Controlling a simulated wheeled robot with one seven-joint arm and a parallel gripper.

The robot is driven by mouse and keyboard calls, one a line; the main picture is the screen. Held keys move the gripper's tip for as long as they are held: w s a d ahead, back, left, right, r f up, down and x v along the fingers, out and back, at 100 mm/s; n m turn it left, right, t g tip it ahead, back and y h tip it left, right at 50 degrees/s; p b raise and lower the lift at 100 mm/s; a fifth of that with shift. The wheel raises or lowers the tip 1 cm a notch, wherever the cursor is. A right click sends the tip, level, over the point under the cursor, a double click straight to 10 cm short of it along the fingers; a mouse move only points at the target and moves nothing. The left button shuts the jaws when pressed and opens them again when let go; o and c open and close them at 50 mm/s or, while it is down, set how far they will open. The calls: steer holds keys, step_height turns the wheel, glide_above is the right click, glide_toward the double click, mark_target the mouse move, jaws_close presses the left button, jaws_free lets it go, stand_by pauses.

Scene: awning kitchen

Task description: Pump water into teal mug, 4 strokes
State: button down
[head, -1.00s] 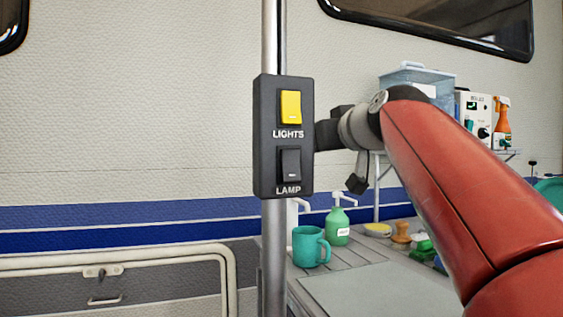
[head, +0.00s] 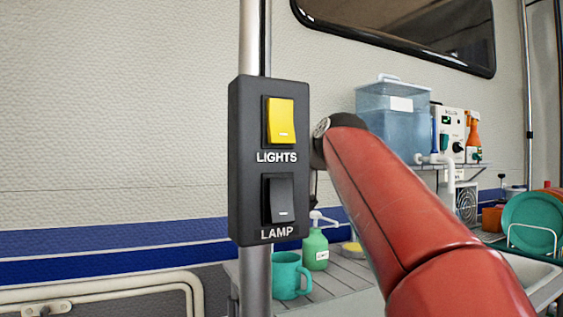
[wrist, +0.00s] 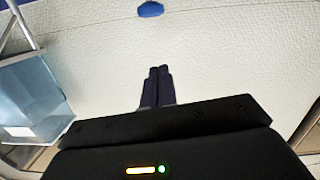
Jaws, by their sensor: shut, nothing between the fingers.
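The teal mug (head: 286,278) stands upright on the counter behind the pole, its left side close to the pole, its handle to the right. A green pump bottle (head: 315,250) with a white pump head (head: 320,217) stands just behind it to the right. In the head view the switch box hides my gripper; only my red arm shows to the right. In the wrist view my gripper (wrist: 157,70) has its two dark fingers together, empty, before the pale wall. The mug is not in the wrist view. No water pump shows clearly beside the mug.
A switch box (head: 270,160) with LIGHTS and LAMP rockers sits on a metal pole (head: 254,280) in front of the counter. A blue water tank (head: 392,118) stands behind my arm; it also shows in the wrist view (wrist: 30,95). A dish rack with teal plates (head: 533,222) is at right.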

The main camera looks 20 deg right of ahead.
steer(key=w+f, duration=0.1)
steer(key=w, duration=0.1)
steer(key=w+f, duration=0.1)
steer(key=w, duration=0.1)
steer(key=w+a+f, duration=0.1)
steer(key=w+f, duration=0.1)
steer(key=w, duration=0.1)
steer(key=shift+w+d+f, duration=0.1)
steer(key=shift+w+f, duration=0.05)
steer(key=shift+f, duration=0.3)
step_height(320, 180, down, 4)
steer(key=b, duration=0.4)
steer(key=shift+r, duration=0.1)
